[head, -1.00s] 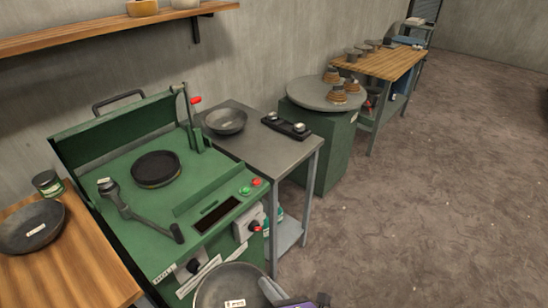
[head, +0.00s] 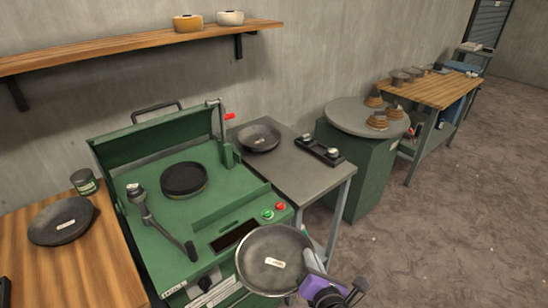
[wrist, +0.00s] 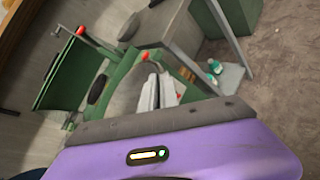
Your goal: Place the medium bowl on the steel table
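A grey metal bowl (head: 262,246) with a white label inside hangs over the front right edge of the green machine. My gripper (head: 308,262) is shut on its right rim; the bowl's edge also shows between the fingers in the wrist view (wrist: 125,98). The steel table (head: 305,182) stands behind and to the right of the held bowl, beside the machine. A second grey bowl (head: 259,138) sits at that table's back left. A third labelled bowl (head: 62,222) sits on the wooden table at left. The size label on the held bowl is too small to read.
A black device with two knobs (head: 320,152) lies on the steel table's right side. The green machine (head: 180,220) has a raised lid and a lever. A round table (head: 350,116) with several stacked pieces stands beyond. The steel table's front part is clear.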

